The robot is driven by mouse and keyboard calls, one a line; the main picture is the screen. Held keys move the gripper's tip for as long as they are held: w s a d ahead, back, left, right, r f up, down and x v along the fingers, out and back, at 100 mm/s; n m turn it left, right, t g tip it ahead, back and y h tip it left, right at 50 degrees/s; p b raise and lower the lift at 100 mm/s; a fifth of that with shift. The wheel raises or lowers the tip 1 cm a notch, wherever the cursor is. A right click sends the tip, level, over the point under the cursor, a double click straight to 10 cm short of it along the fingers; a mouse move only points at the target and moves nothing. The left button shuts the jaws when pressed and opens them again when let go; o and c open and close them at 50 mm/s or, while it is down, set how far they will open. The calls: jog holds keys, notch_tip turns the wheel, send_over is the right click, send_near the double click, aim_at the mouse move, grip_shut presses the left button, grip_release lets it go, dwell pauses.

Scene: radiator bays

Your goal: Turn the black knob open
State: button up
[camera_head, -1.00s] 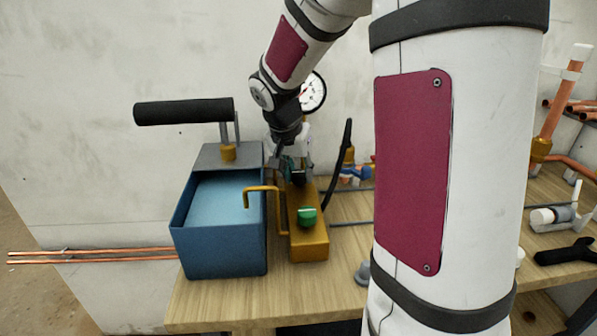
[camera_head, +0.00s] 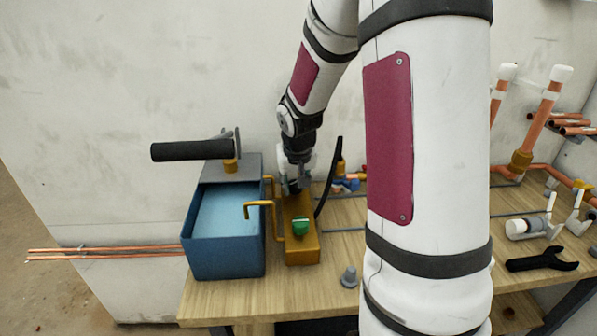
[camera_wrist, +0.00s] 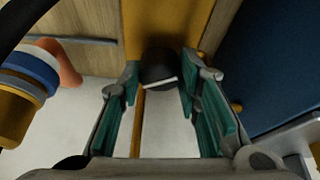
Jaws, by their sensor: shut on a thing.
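The black knob (camera_wrist: 158,68) sits on a yellow block and has a white line across its face. In the wrist view it lies between the tips of my gripper (camera_wrist: 160,76), whose teal-padded fingers are on its two sides. My gripper is shut on the knob. In the head view my gripper (camera_head: 296,186) points down at the rear of the yellow block (camera_head: 303,255). There the knob is mostly hidden by the fingers. A green knob (camera_head: 300,226) is on the nearer part of the same block.
A blue tank (camera_head: 225,255) with a black-gripped handle (camera_head: 192,151) stands close on the left. A yellow bent pipe (camera_head: 262,204) lies between tank and block. A black lever (camera_head: 329,180) rises close on the right. Pipes and a black wrench (camera_head: 542,260) lie further right.

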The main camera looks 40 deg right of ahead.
jog(key=n+p, duration=0.1)
jog(key=p, duration=0.2)
jog(key=n+y+p, duration=0.1)
jog(key=n+p, duration=0.1)
jog(key=p, duration=0.2)
jog(key=shift+s+d+r+y, duration=0.1)
jog(key=shift+s+r+y, duration=0.1)
jog(key=shift+s+y, duration=0.1)
jog(key=n+y+p, duration=0.1)
jog(key=n+p, duration=0.2)
jog(key=p, duration=0.1)
jog(key=shift+d+t+p, duration=0.1)
jog(key=shift+t+p, duration=0.3)
jog(key=n+y+p, duration=0.1)
jog(key=n+p, duration=0.1)
jog(key=shift+w+f+n, duration=0.1)
jog(key=shift+n, duration=0.3)
jog(key=shift+w+f+n+g+y+p, duration=0.15)
jog(key=shift+n+g+y+p, duration=0.2)
jog(key=shift+n+p, duration=0.6)
jog(key=shift+d+n, duration=0.1)
jog(key=shift+n, duration=0.25)
jog(key=o, duration=1.1)
jog(key=v, duration=1.2)
